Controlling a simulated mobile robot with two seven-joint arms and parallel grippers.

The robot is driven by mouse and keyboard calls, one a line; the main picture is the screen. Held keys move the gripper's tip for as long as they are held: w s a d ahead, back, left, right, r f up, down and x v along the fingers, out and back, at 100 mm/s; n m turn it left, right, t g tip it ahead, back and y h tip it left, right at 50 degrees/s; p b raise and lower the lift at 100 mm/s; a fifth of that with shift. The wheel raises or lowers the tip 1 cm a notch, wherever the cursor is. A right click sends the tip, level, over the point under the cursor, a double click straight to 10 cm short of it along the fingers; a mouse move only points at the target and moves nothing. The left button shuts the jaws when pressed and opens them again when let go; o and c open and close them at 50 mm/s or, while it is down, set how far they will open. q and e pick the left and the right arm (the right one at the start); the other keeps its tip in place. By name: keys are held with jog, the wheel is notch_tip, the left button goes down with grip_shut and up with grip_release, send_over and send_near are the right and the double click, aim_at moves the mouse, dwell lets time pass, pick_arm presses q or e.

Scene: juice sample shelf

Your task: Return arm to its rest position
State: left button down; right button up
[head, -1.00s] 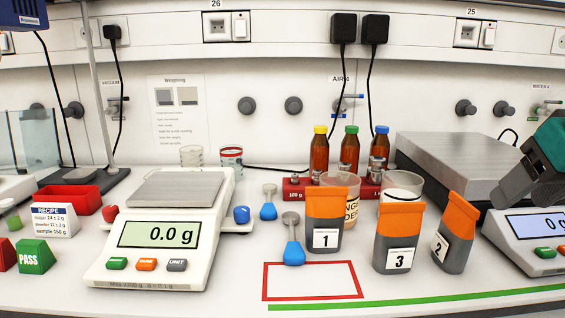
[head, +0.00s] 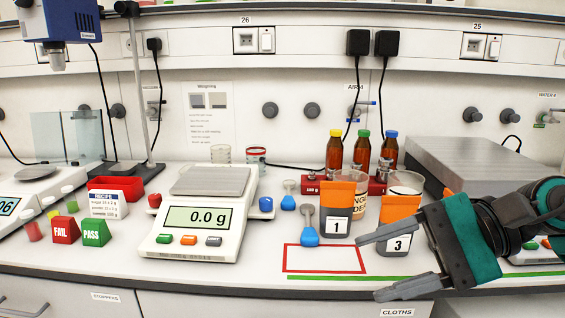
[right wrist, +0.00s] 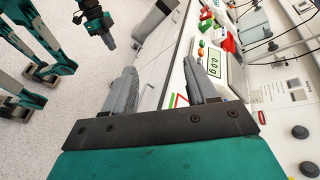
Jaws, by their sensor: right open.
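My right gripper (head: 372,267) is open and empty. In the head view it is in front of the bench at the right, its fingers pointing left over the front edge area, near bag 3 (head: 398,227). In the right wrist view its two fingers (right wrist: 165,92) are spread apart with nothing between them. What looks like the end of my left arm (right wrist: 100,25) hangs over the floor at the top left of the right wrist view. Its fingers are too small to read. The head view does not show my left gripper.
Bag 1 (head: 337,215) stands behind the red outlined square (head: 325,260), which is empty. The scale (head: 205,220) reads 0.0 g. Bottles (head: 334,152) stand at the back. A grey hotplate-like box (head: 490,165) is behind my right arm. Bag 2 is hidden.

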jog(key=w+a+m+t+y+p, duration=0.1)
jog(key=w+m+t+y, duration=0.2)
jog(key=m, duration=0.6)
jog(key=w+a+m+t+y+p, duration=0.1)
jog(key=m+t+y, duration=0.3)
jog(key=m, duration=0.6)
notch_tip(320, 180, down, 6)
jog(key=w+d+m+t+h+p, duration=0.1)
jog(key=w+d+m+t+h, duration=0.2)
jog(key=m+t+h, duration=0.95)
notch_tip(320, 180, down, 12)
jog(key=s+d+m+g+h+p, duration=0.2)
jog(key=d+m+g+h, duration=0.15)
jog(key=m, duration=1.45)
pick_arm(q)
jog(key=shift+y, duration=0.4)
jog(key=s+a+r, duration=0.1)
jog(key=a+r, duration=0.1)
jog(key=r, duration=0.1)
jog(key=shift+s+a+p, duration=0.1)
jog(key=shift+s+p, duration=0.25)
pick_arm(e)
jog(key=s+a+f+m+g+h, duration=0.1)
jog(key=s+f+m+g+h, duration=0.1)
jog(key=s+f+m+g, duration=0.4)
jog(key=s+f+m, duration=0.5)
jog(key=f, duration=0.3)
jog(key=shift+a+f+g, duration=0.2)
jog(key=shift+f+g, duration=0.05)
jog(key=shift+g, duration=0.15)
